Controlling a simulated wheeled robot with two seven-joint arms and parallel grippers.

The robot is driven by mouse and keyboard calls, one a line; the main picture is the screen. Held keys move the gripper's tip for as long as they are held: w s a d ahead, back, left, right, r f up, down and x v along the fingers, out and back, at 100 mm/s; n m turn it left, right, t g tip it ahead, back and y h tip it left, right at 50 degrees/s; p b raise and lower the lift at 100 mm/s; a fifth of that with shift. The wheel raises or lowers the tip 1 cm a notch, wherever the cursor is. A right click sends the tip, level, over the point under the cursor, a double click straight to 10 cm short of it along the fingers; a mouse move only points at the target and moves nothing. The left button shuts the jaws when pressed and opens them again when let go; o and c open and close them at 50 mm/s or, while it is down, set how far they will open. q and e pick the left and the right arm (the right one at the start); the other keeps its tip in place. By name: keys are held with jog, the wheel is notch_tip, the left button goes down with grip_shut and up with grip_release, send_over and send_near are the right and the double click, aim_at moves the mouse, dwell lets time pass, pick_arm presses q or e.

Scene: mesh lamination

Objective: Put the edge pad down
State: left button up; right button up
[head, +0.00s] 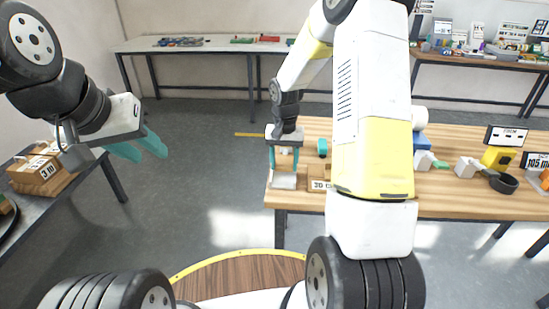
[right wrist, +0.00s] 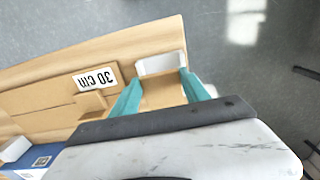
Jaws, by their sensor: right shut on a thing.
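My right gripper (head: 284,170) points down over the left end of the wooden table. In the right wrist view its two teal fingers (right wrist: 160,80) stand apart with a pale white block, which I take to be the edge pad (right wrist: 160,63), between their tips. The pad (head: 283,181) also shows low between the fingers in the head view, at the table's left edge. I cannot tell whether it touches the tabletop. My left gripper (head: 142,149) hangs over the floor at left, its teal fingers apart and empty.
A wooden piece labelled 30 cm (right wrist: 96,80) lies beside the right gripper.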

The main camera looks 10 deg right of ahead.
aim_at(283, 166)
jog(key=shift+w+a+f, duration=0.1)
jog(key=shift+w, duration=0.15)
jog(key=shift+f, duration=1.7)
